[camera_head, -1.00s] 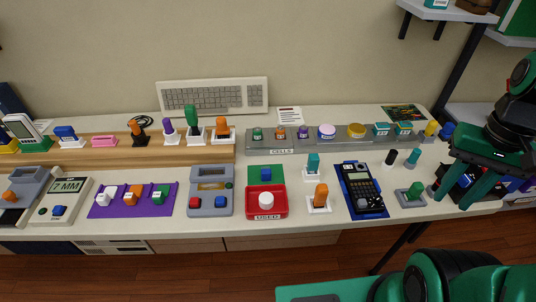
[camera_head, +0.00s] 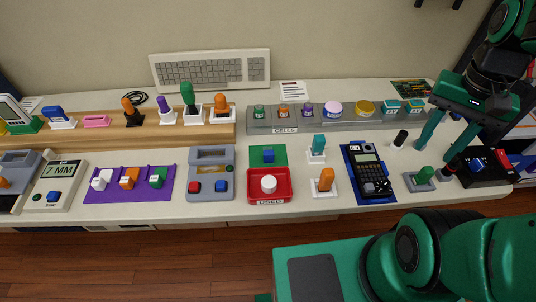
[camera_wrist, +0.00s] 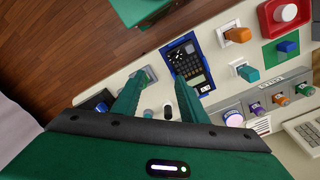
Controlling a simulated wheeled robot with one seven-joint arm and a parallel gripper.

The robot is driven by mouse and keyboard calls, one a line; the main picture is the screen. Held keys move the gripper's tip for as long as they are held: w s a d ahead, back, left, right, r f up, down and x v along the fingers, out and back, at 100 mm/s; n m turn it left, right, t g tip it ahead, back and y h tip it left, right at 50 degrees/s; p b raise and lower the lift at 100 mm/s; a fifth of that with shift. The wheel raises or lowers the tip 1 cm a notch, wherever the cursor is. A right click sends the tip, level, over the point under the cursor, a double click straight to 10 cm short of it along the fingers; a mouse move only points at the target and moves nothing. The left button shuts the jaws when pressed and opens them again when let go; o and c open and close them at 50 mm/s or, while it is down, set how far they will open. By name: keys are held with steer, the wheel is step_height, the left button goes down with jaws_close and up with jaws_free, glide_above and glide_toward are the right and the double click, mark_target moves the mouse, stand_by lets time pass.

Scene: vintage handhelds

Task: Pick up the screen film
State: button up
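I cannot tell for certain which item is the screen film; no plain film sheet stands out. My gripper (camera_head: 434,160) is open and empty above the right part of the bench, with its two green fingers pointing down. In the wrist view the spread fingers (camera_wrist: 159,82) have a green peg on a grey base (camera_wrist: 149,74) showing between them. In the head view that green peg (camera_head: 425,174) is just left of and in front of the fingers. A black cylinder (camera_head: 401,138) stands left of the fingers. A small teal piece (camera_wrist: 148,113) shows close by in the wrist view.
A handheld on a blue mat (camera_head: 351,185) lies left of the gripper. A dark tray (camera_head: 487,174) with a blue piece is to the right. The grey cells rack (camera_head: 290,124) runs along the back. Clear bench lies at the front edge.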

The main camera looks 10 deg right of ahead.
steer(key=w+a+f+m, duration=0.2)
steer(key=w+a+m, duration=0.1)
steer(key=w+a, duration=0.5)
steer(key=m+y, duration=0.2)
steer(key=m, duration=0.5)
glide_above(269, 152)
step_height(269, 152, down, 11)
steer(key=shift+d+f, duration=0.1)
steer(key=shift+f, duration=3.15)
jaws_close()
